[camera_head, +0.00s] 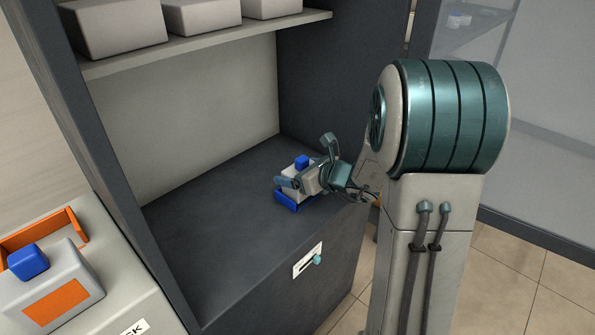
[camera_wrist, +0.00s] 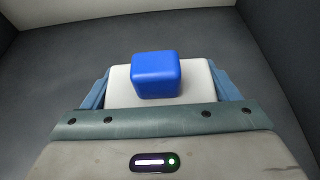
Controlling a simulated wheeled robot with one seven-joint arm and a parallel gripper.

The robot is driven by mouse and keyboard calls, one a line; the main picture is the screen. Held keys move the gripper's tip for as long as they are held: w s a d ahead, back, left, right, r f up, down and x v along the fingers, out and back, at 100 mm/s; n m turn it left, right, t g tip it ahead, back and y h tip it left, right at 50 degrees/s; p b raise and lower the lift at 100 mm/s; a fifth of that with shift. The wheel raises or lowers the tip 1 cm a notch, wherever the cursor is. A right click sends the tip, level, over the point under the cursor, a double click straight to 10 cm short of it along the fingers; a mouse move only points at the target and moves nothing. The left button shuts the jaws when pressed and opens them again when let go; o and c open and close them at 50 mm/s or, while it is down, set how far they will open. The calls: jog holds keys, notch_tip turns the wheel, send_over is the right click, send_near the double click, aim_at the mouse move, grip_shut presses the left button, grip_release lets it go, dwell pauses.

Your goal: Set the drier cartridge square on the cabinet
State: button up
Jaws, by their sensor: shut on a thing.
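The drier cartridge is a white block (camera_head: 290,191) with a blue cube-shaped knob (camera_head: 302,162) on top. It sits at the dark cabinet surface (camera_head: 215,235), inside the open bay, near the right end. My gripper (camera_head: 300,181) is shut on the cartridge. In the wrist view the white block (camera_wrist: 120,88) lies between my two blue-grey fingers, with the knob (camera_wrist: 157,75) in the middle. A blue bracket (camera_head: 287,203) shows low beside the cartridge on the cabinet. Its lower part is partly hidden, so I cannot tell whether it touches the surface.
A similar white block (camera_head: 75,275) with a blue knob and orange label stands by an orange bracket (camera_head: 45,235) on the pale counter at left. A shelf (camera_head: 215,45) with several grey boxes hangs above. The cabinet surface left of my gripper is clear.

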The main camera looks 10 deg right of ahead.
jog(key=shift+f+b, duration=0.85)
dwell(0.5)
jog(key=o, duration=1)
jog(key=shift+o, duration=0.2)
jog(key=p+v, duration=0.4)
jog(key=v, duration=1)
jog(key=s+a+r+n+g+p, duration=0.8)
jog(key=s+a+r+n+p, duration=0.3)
jog(key=r+n+p, duration=0.45)
jog(key=s+d+r+n+h+p, duration=0.2)
jog(key=r+n+h+p, duration=0.1)
jog(key=r+n+p, duration=0.3)
jog(key=s+d+r+n+h+p, duration=0.2)
jog(key=s+r+n+h+p, duration=0.1)
jog(key=r+n+p, duration=0.3)
jog(key=shift+s+r+n+h, duration=0.3)
jog(key=shift+r+n+h, duration=0.4)
jog(key=shift+r+n, duration=0.1)
